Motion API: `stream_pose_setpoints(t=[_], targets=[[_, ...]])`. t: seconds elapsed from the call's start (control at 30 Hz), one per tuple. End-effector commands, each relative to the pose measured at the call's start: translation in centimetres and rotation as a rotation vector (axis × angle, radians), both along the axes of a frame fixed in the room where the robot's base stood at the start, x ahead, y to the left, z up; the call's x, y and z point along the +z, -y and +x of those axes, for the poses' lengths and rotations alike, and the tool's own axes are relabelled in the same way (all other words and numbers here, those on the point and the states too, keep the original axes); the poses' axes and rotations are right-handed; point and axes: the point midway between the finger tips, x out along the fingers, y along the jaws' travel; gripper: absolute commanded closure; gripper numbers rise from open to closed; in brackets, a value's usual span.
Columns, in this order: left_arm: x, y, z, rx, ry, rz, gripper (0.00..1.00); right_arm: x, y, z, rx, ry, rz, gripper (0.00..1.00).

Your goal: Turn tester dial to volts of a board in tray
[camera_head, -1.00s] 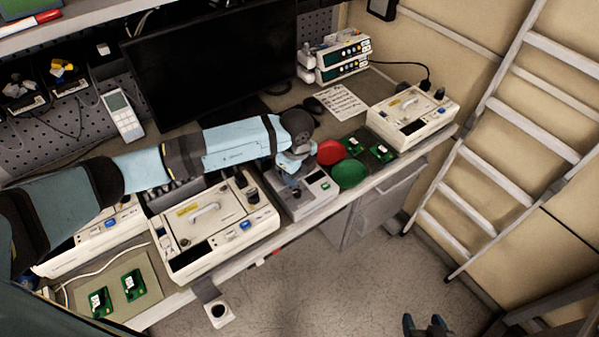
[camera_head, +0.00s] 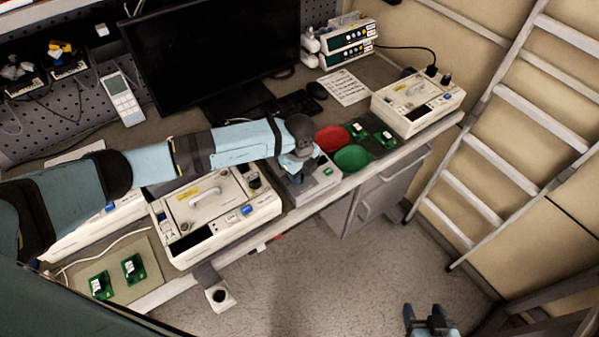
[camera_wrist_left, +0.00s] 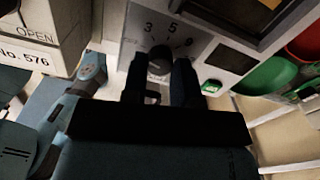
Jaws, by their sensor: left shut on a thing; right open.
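The tester is a pale grey box (camera_head: 312,190) on the bench. In the left wrist view its grey dial plate (camera_wrist_left: 137,28) has printed numbers, with 3 and 5 readable. My left gripper (camera_wrist_left: 160,82) is shut on the dark round dial knob (camera_wrist_left: 159,58); its fingers hide part of the knob and its pointer. From the head, my left wrist covers the dial. A small green-lit patch (camera_wrist_left: 211,86) shows on the tester's face. Green boards lie on a left mat (camera_head: 101,285) and a right mat (camera_head: 385,138). My right gripper (camera_head: 430,318) is open and empty above the floor.
A white pump unit (camera_head: 215,215) with a handle stands left of the tester, and another (camera_head: 418,103) at the far right. A red dish (camera_head: 332,138) and a green dish (camera_head: 353,158) sit right of the tester. A ladder (camera_head: 520,130) leans at the right.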

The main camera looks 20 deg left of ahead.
Motion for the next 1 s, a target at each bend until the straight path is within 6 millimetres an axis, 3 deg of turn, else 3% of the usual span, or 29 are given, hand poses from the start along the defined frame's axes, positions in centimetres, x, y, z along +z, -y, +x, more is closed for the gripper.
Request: stream_pose_setpoints(t=[1.0], targets=[[0.3, -0.1, 0.4, -0.791, 0.009, -0.001, 0.94, -4.2, -0.8, 0.2, 0.012, -0.003, 0.014, 0.39]])
